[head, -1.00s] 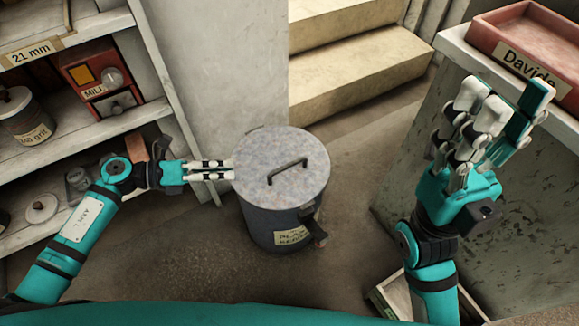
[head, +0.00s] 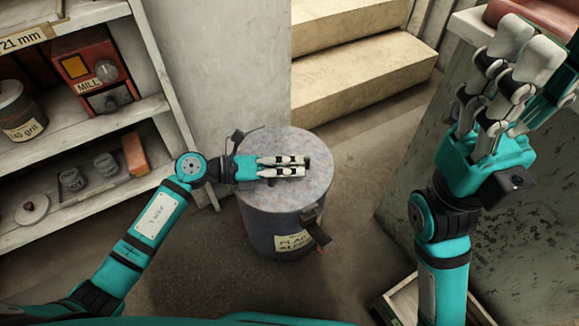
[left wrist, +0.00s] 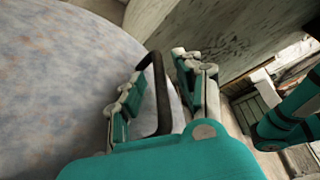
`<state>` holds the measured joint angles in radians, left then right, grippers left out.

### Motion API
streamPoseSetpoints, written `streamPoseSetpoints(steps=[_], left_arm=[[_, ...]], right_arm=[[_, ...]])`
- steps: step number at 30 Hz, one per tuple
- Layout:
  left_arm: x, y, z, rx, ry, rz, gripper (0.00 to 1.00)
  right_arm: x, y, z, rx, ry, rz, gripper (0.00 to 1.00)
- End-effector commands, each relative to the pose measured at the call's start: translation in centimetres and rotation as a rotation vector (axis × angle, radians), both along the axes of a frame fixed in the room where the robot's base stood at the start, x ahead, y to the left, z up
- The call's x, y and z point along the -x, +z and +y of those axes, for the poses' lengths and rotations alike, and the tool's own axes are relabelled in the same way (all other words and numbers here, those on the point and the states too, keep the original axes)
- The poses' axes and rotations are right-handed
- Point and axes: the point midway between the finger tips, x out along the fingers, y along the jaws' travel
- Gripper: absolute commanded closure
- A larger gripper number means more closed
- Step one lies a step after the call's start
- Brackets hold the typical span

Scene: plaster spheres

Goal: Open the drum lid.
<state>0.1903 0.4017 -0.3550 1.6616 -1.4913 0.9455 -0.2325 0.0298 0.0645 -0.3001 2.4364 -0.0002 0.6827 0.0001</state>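The grey drum (head: 262,228) stands upright on the floor at the middle of the head view. Its round, mottled grey lid (head: 300,193) is on top and also fills the left of the left wrist view (left wrist: 60,85). My left gripper (head: 304,166) is over the lid and hides most of its handle in the head view. In the left wrist view the dark bar handle (left wrist: 158,90) lies between my left gripper's fingers (left wrist: 165,85), with a gap beside one finger. My right gripper (head: 525,75) is raised at the right, open and empty.
A shelf unit (head: 90,125) with a red mill box, a can and small pots stands left. Pale steps (head: 365,60) rise behind. A bench (head: 425,150) with a red tray (head: 540,12) stands right, and a crate (head: 400,300) lies low on the floor.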

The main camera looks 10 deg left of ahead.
Motion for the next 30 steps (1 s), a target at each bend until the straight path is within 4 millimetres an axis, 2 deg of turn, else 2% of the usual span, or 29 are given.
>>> streamPoseSetpoints(steps=[5, 13, 30], left_arm=[[0.00, 0.00, 0.01, 0.000, 0.000, 0.000, 0.66], [0.01, -0.02, 0.05, -0.001, 0.001, 0.001, 1.00], [-0.09, 0.43, 0.16, 0.008, 0.001, 0.015, 1.00]], right_arm=[[0.01, 0.04, 0.01, 0.000, 0.000, 0.000, 0.60], [0.03, 0.04, 0.01, 0.000, 0.000, -0.001, 0.60], [0.12, 0.48, -0.03, -0.002, 0.001, -0.004, 0.60]])
